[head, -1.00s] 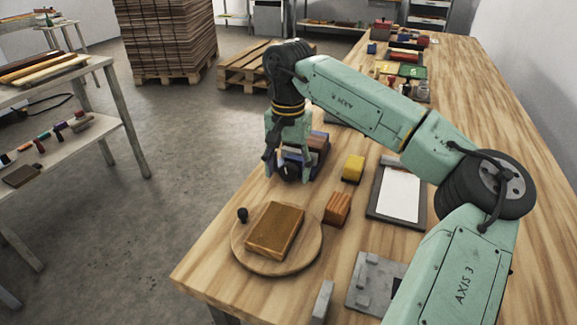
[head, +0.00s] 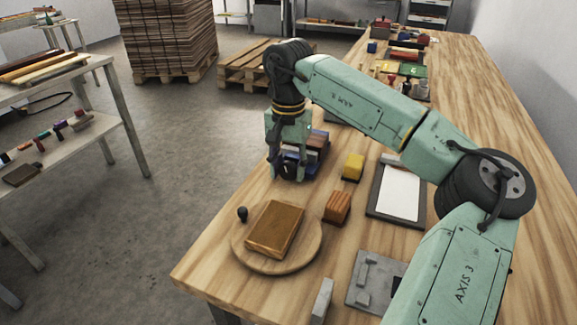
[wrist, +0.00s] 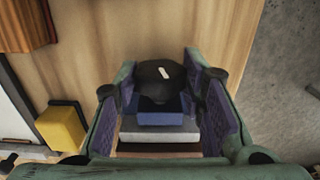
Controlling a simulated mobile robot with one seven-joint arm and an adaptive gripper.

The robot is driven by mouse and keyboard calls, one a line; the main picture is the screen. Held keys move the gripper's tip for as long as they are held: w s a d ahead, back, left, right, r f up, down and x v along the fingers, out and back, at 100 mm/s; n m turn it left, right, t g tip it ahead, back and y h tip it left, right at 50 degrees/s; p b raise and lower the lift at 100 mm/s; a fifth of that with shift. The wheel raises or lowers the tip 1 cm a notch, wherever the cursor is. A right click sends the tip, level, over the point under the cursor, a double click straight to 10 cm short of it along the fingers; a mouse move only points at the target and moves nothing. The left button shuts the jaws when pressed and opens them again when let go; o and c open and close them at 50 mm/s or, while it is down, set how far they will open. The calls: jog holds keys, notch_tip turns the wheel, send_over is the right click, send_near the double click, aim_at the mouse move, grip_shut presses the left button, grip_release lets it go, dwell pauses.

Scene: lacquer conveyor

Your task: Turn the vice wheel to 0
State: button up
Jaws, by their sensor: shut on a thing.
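The vice stands near the left edge of the wooden bench, mostly behind my gripper in the head view; its blue body shows in the wrist view (wrist: 160,112). The vice wheel (wrist: 158,72) is dark and round with a short white mark on its face, and it faces the wrist camera. My gripper (head: 287,172) has one finger on each side of the wheel and is shut on it. In the head view the wheel is a dark shape, partly covered by the fingers. I cannot read any numbers or a scale around the wheel.
A yellow block (head: 353,167), an orange-brown block (head: 338,207) and a clipboard (head: 397,190) lie to the right of the vice. A round wooden board (head: 312,250) bearing a brown block (head: 274,229) and a small black knob (head: 243,214) are in front. The bench edge is close on the left.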

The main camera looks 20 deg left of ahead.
jog(key=shift+r+p, duration=0.15)
jog(key=shift+p, duration=0.15)
jog(key=shift+a+r+h+p, duration=0.1)
jog(key=shift+h+p, duration=0.45)
jog(key=shift+h, duration=0.05)
jog(key=shift+a+h+p, duration=0.15)
jog(key=shift+h+p, duration=0.95)
jog(key=shift+p, duration=0.05)
jog(key=h+p, duration=0.2)
jog(key=shift+a+p, duration=0.1)
jog(key=shift+p, duration=0.2)
jog(key=shift+f+h, duration=0.2)
jog(key=shift+h, duration=0.2)
jog(key=shift+f+p, duration=0.1)
jog(key=shift+p, duration=0.25)
jog(key=o, duration=1.2)
